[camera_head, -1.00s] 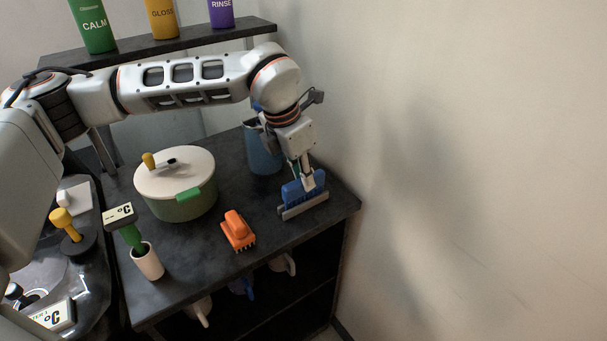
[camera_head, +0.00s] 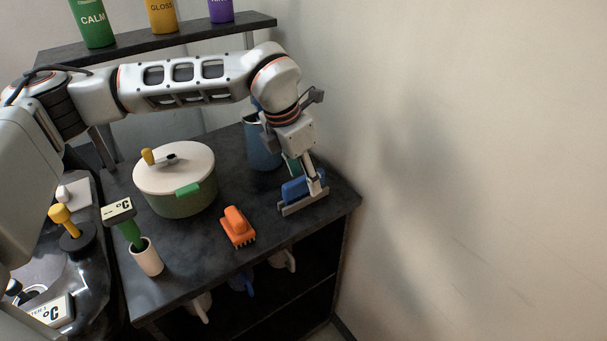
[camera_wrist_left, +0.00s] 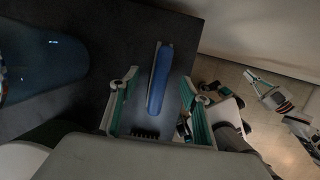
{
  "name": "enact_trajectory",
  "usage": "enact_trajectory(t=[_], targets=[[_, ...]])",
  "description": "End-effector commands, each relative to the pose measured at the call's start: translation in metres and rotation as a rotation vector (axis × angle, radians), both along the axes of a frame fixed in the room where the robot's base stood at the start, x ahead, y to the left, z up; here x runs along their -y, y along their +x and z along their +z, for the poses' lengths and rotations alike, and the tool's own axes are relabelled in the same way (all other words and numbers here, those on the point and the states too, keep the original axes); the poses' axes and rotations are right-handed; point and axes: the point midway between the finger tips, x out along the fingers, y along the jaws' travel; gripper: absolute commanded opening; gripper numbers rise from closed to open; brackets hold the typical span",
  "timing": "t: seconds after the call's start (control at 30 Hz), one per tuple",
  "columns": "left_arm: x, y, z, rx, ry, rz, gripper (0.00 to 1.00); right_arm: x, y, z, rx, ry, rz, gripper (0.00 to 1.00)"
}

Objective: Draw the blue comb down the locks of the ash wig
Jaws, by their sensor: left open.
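The blue comb (camera_head: 293,190) stands on the dark table top near its right front corner, with a grey strip along its lower edge. My left gripper (camera_head: 304,180) is open above and around the comb. In the left wrist view the comb's blue back (camera_wrist_left: 160,76) lies between the spread green-lined fingers (camera_wrist_left: 160,108), with a visible gap on both sides. Dark teeth show near the palm. The ash wig is not visible in either view.
An orange brush (camera_head: 238,227) lies left of the comb. A lidded green pot (camera_head: 181,200), a blue jug (camera_head: 262,150) and a white cup (camera_head: 147,257) share the table. A wall (camera_head: 470,170) rises to the right. A bottle shelf (camera_head: 190,37) is behind.

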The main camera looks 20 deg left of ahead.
Motion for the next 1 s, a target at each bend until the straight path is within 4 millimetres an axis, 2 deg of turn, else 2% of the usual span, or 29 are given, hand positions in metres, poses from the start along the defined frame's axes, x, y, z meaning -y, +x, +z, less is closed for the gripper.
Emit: enact_trajectory(t=[0.57,1.0], targets=[[0.000,0.000,0.001,0.000,0.000,0.000,0.51,0.000,0.000,0.000,0.000,0.000,0.000,0.00],[-0.003,-0.004,0.023,0.001,0.000,0.000,0.51,0.000,0.004,0.018,0.010,0.000,0.000,0.00]])
